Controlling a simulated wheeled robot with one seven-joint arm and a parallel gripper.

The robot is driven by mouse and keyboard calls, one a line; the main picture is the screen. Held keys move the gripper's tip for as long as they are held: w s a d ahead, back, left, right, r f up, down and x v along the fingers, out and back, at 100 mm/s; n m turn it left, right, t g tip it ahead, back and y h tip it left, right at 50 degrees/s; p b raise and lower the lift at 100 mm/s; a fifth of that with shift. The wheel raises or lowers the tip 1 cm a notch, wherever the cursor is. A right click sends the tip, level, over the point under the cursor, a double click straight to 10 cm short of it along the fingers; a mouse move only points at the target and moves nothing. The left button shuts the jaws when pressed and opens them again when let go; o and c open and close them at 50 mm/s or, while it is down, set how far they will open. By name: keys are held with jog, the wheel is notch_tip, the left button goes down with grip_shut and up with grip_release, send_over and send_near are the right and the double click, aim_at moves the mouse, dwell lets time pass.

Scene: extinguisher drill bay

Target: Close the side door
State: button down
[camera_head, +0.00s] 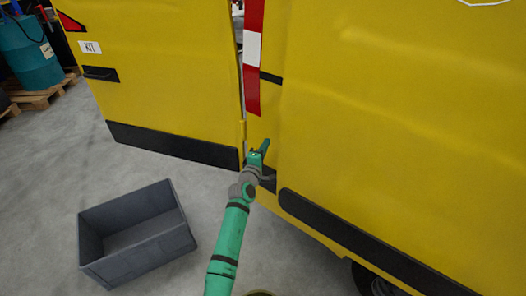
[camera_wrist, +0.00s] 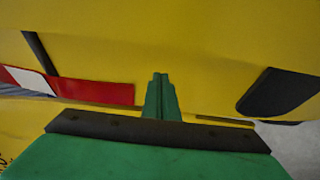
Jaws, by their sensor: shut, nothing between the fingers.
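A yellow panel (camera_head: 170,75) with a dark handle (camera_head: 100,74) and a white KIT label (camera_head: 90,47) fills the left of the head view; it looks like the side door. A narrow gap, wider at the top, separates its right edge from a red-and-white striped strip (camera_head: 252,62). My gripper (camera_head: 262,149) is low in front of the van, near the bottom of that gap. In the wrist view its fingers (camera_wrist: 160,80) are together and empty, pointing at yellow bodywork (camera_wrist: 200,45). I cannot tell whether they touch it.
Large yellow bodywork (camera_head: 400,130) with a black lower trim (camera_head: 360,245) fills the right, above a wheel (camera_head: 375,282). An open grey crate (camera_head: 145,257) stands on the floor at lower left. A teal drum (camera_head: 30,55) stands on a wooden pallet (camera_head: 42,95). Bare floor lies around the crate.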

jog(key=shift+s+d, duration=0.55)
jog(key=shift+d, duration=0.3)
jog(key=shift+s+d, duration=0.5)
jog(key=shift+d, duration=0.35)
